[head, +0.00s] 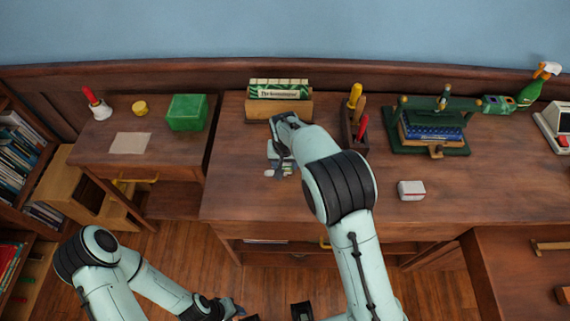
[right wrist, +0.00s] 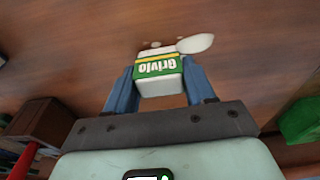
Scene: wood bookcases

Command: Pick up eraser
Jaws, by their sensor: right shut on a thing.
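The eraser (right wrist: 160,78) is a white block with a green and yellow sleeve lettered "Grivlo". In the right wrist view it sits between the two blue fingers of my right gripper (right wrist: 158,92), which is shut on it. In the head view my right gripper (head: 279,168) is over the left part of the large desk, in front of the wooden box of cards. My own arm and hand mostly hide the eraser there. My left gripper (head: 236,312) is low at the bottom edge, away from the desk, and its jaws are not clear.
The large desk (head: 240,195) holds a card box (head: 279,108), a tool holder (head: 354,135), a green stand with books (head: 430,138) and a small white-and-red block (head: 411,190). A small white oval thing (right wrist: 195,43) lies just beyond the eraser.

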